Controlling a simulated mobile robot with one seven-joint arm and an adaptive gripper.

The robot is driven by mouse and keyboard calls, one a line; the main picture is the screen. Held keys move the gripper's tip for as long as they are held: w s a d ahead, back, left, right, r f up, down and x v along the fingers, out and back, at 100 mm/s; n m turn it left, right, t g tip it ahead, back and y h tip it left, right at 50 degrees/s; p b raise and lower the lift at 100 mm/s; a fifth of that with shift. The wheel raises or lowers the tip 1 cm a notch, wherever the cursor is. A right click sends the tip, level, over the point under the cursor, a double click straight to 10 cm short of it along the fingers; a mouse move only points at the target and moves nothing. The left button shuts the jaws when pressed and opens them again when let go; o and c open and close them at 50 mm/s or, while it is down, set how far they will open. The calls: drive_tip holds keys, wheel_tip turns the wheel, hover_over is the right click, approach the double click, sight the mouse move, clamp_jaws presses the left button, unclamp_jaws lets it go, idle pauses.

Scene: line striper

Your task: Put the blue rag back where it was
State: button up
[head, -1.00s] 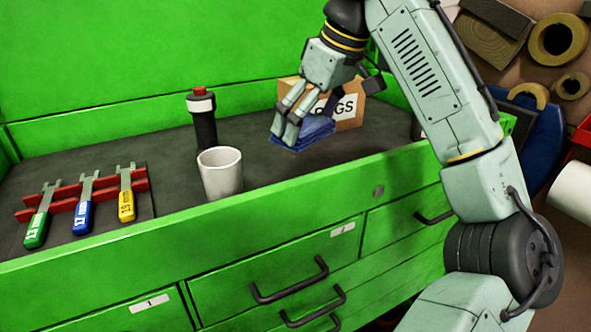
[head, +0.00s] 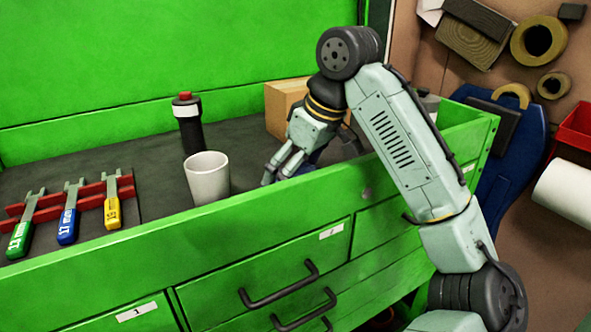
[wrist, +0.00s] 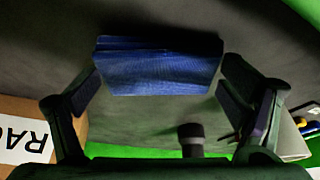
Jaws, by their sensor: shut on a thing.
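The blue rag (head: 303,170) is a folded cloth, mostly hidden in the head view behind my fingers and the green front wall. In the wrist view the rag (wrist: 160,70) lies between my two fingers. My gripper (head: 281,168) is shut on it, low inside the green tray top near its front wall; the fingers also show in the wrist view (wrist: 160,88). The cardboard rag box (head: 284,108) stands behind my gripper, partly hidden by it. Its "RAGS" label shows in part in the wrist view (wrist: 25,140).
A white cup (head: 207,180) stands left of my gripper, with a black, red-topped bottle (head: 187,125) behind it. Several wrenches (head: 68,215) sit in a red rack at left. The green front wall (head: 240,218) is close to my fingers. Dark floor between bottle and box is clear.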

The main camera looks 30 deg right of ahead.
drive_tip(key=o, duration=0.8)
drive_tip(key=shift+o, duration=0.2)
drive_tip(key=v, duration=1.2)
drive_tip(key=shift+p, duration=0.3)
drive_tip(key=shift+s, duration=0.15)
